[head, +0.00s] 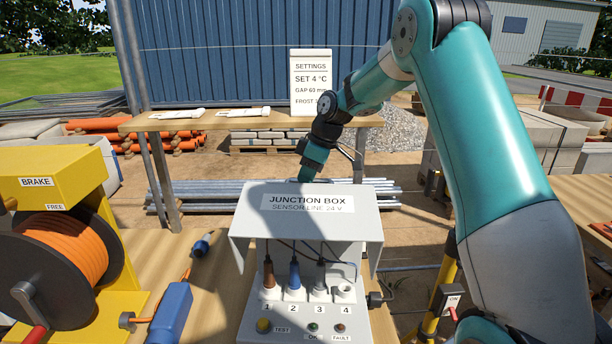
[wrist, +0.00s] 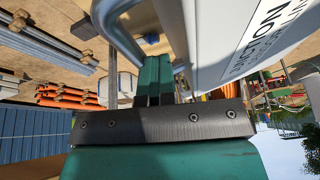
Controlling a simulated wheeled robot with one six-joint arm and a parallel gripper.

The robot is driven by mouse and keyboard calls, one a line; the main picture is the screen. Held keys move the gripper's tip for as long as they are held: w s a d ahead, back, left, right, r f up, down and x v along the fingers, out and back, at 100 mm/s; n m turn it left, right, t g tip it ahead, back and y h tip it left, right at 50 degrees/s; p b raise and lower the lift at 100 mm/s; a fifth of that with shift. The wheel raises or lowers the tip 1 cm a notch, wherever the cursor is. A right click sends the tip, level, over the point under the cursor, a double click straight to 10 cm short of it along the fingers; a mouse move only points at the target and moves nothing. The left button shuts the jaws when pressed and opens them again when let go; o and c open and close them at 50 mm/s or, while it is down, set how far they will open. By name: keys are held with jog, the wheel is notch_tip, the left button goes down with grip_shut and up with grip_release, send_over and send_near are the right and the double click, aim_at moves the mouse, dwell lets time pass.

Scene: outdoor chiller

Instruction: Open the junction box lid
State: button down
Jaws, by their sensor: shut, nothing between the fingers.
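The junction box (head: 262,318) is light grey and stands on the wooden bench, with numbered sockets and cabled plugs on its front. Its lid (head: 318,228), labelled JUNCTION BOX, sits above the sockets like a hood, and they show below its front edge. My gripper (head: 303,178) is at the lid's far edge, fingers pointing down and partly hidden behind it. In the wrist view the green fingers (wrist: 153,65) are together and empty, beside the lid (wrist: 215,50) and a bent grey metal bar (wrist: 120,35). I cannot tell whether they touch the lid.
A yellow cable reel (head: 60,200) stands at the left. A blue connector (head: 172,315) lies on the bench left of the box. A back shelf (head: 215,122) carries a settings card (head: 310,68). A yellow post with an ON switch (head: 450,298) stands to the right.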

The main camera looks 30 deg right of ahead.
dwell(0.6)
jog(key=s+r+p, duration=0.1)
jog(key=r, duration=0.1)
jog(key=s+d+r+p, duration=0.1)
jog(key=s+r, duration=0.1)
jog(key=r, duration=0.1)
jog(key=s+r+p, duration=0.1)
jog(key=r, duration=0.2)
jog(key=shift+s+d+r, duration=0.1)
jog(key=shift+s+d, duration=0.05)
jog(key=shift+d, duration=0.05)
jog(key=s+a+t+h+b, duration=0.1)
jog(key=b, duration=0.5)
jog(key=s+a+t+h+b, duration=0.1)
jog(key=s+t+b, duration=0.1)
jog(key=b, duration=0.5)
jog(key=shift+f, duration=0.35)
jog(key=shift+s+a+r+t+h+b, duration=0.15)
jog(key=shift+s+r+t+h+b, duration=0.15)
jog(key=shift+s+t+h+b, duration=0.35)
jog(key=p+x, duration=0.2)
jog(key=x, duration=0.8)
jog(key=shift+w+a+r, duration=0.1)
jog(key=shift+a, duration=0.05)
